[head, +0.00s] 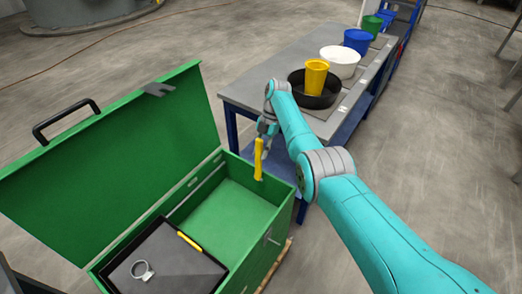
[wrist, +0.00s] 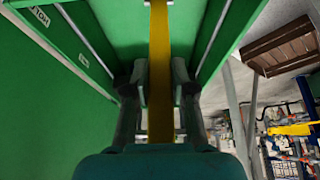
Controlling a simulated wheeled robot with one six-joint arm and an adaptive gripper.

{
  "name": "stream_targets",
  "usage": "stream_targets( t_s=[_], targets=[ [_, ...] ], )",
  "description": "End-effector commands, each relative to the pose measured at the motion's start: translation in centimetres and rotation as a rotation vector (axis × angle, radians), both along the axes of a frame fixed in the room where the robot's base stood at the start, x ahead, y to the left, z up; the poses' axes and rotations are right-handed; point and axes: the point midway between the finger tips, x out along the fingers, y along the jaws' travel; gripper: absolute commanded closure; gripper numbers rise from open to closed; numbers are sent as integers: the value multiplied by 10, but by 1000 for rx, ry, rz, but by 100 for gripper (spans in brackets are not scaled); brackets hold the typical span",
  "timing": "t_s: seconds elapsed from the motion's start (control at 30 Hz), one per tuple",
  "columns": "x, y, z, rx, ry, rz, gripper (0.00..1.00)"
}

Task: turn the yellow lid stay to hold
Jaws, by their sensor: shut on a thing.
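The yellow lid stay (head: 258,158) stands nearly upright at the far right corner of the green chest (head: 262,240). In the wrist view the stay (wrist: 160,60) runs as a yellow bar between the two fingers of my gripper (wrist: 160,95). My gripper (head: 265,133) is shut on the stay near its upper part. The green lid (head: 120,150) stands open, leaning back on the left. The stay's top end appears apart from the lid in the head view. Its lower end meets the chest near the rim.
A black tray (head: 160,268) with a grey ring clamp (head: 142,270) and a yellow strip sits in the chest's near end. A grey table (head: 270,75) behind holds a black pan, a yellow cup and several buckets. The chest's middle is empty.

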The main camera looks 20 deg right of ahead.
Motion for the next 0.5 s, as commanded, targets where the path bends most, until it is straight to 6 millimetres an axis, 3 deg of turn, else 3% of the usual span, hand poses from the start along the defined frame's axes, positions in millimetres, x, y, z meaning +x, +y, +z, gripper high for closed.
stream_targets(
  t_s=[0.03,0.07,0.17,0.5],
  targets=[
    [0,-2,-2,-3,-1,-3,100],
    [0,-2,-2,-3,-1,-3,73],
    [0,-2,-2,-3,-1,-3,50],
    [1,-2,2,-2,-2,-2,50]
  ],
)
